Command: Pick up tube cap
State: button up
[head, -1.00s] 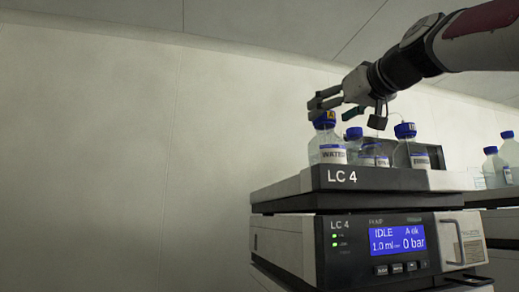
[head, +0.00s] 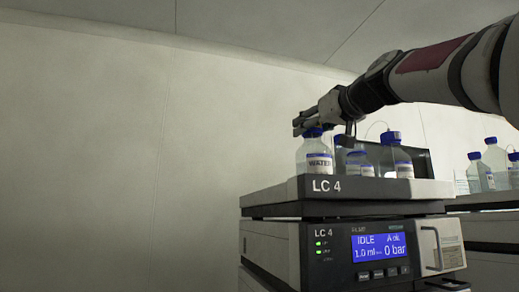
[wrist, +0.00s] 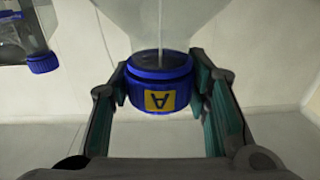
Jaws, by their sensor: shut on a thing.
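The blue tube cap (wrist: 160,90) with a yellow "A" label sits on the neck of a clear bottle. The bottle (wrist: 163,22) appears upside down in the wrist view, with a thin pale tube inside. My gripper (wrist: 160,85) has a finger against each side of the cap and is shut on it. In the head view the cap (head: 313,132) shows under my gripper (head: 301,125), on the upright bottle labelled WATER (head: 318,163). The fingers partly cover the cap there.
Other blue-capped bottles (head: 397,160) stand close to the right on the LC 4 tray (head: 365,188). The tray tops a stacked instrument (head: 270,240) with a lit display. More bottles (head: 495,160) stand at far right. A plain wall fills the left.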

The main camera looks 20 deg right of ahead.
jog(key=shift+r, duration=0.2)
jog(key=shift+r, duration=1.65)
jog(key=s+a+r+b, duration=0.1)
jog(key=s+a+b, duration=0.2)
jog(key=s, duration=1.1)
jog(key=a, duration=0.3)
jog(key=shift+s+a+r, duration=0.15)
jog(key=shift+s, duration=0.2)
